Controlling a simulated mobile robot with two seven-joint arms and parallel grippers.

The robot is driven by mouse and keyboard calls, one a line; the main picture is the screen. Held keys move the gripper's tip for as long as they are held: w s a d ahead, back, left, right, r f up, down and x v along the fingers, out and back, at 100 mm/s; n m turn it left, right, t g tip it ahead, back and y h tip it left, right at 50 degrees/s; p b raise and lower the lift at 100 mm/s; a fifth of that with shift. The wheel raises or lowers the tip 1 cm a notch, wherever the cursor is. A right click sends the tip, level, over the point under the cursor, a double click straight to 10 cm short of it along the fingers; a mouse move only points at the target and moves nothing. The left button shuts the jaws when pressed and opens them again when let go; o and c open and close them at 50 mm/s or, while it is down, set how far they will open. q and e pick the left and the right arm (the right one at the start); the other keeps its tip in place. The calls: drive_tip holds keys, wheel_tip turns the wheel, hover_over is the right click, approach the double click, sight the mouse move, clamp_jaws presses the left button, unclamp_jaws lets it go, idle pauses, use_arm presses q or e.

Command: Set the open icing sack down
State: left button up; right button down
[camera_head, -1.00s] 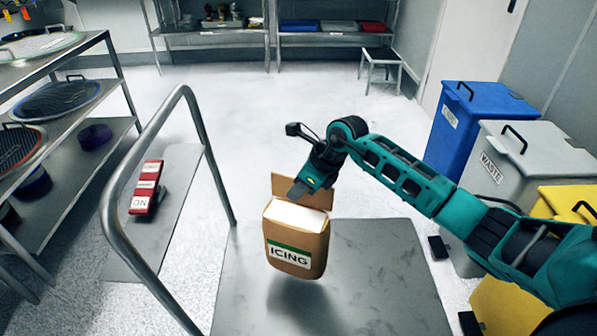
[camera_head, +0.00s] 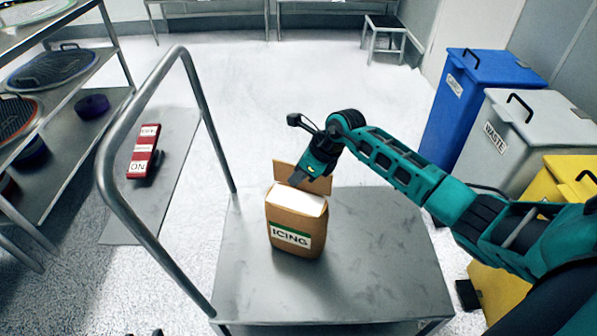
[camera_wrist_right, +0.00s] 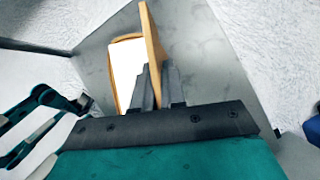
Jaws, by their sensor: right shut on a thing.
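The open icing sack (camera_head: 294,228) is a brown bag with white powder at its top and a green-and-white ICING label. It stands upright, low over or on the grey cart top (camera_head: 385,255); I cannot tell if its base touches. My right gripper (camera_head: 311,182) is at the sack's top, shut on its raised brown flap. In the right wrist view the gripper (camera_wrist_right: 158,85) pinches this flap, with the sack (camera_wrist_right: 127,70) and its white contents beside the fingers. My left gripper is not in view.
A bent metal handrail (camera_head: 165,140) rises on the cart's left side. Blue (camera_head: 470,120), grey (camera_head: 525,140) and yellow (camera_head: 570,195) bins stand right. The cart top right of the sack is clear.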

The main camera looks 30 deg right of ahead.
drive_tip(key=c, duration=1.6)
unclamp_jaws()
drive_tip(key=shift+c, duration=0.2)
drive_tip(key=o, duration=0.4)
drive_tip(key=shift+o, duration=0.2)
